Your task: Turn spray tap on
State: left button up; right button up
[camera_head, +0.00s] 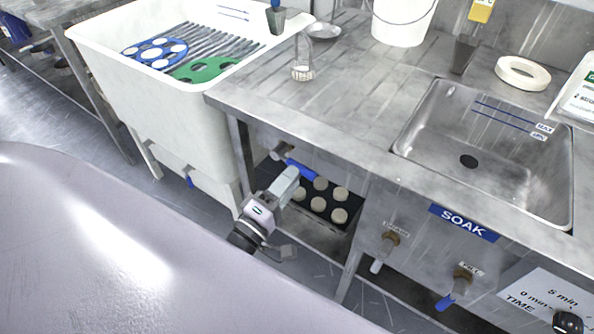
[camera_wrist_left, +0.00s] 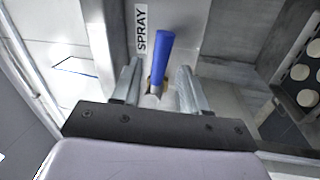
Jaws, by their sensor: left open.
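The spray tap's blue lever (camera_head: 300,170) shows in the head view under the front of the steel bench, left of the sink. My left gripper (camera_head: 289,183) reaches up to the lever from below left. The left wrist view shows this gripper (camera_wrist_left: 159,68) open, with one finger on each side of the lever and a visible gap on both sides. The tap's body is partly hidden behind the gripper. My right gripper is not in view.
A black tray (camera_head: 327,213) with several pale discs sits under the bench, close right of my left gripper. A bench leg (camera_head: 349,276) stands further right. Drain tap (camera_head: 386,246) and fill tap (camera_head: 457,285) hang below the SOAK sink (camera_head: 440,121). A white tub (camera_head: 180,110) stands left.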

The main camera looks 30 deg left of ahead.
pick_arm(q)
jog(key=shift+v, duration=1.4)
jog(key=s+d+f+m+g+p, duration=0.2)
jog(key=s+m+g+p, duration=0.2)
jog(key=m, duration=0.5)
jog(key=s+d+f+m+g+p, duration=0.1)
jog(key=s+m+g+p, duration=0.3)
jog(key=m, duration=0.4)
jog(key=s+f+g, duration=0.1)
jog(key=s, duration=0.1)
jog(key=shift+s+d+m+g, duration=0.3)
jog(key=shift+d+m, duration=0.1)
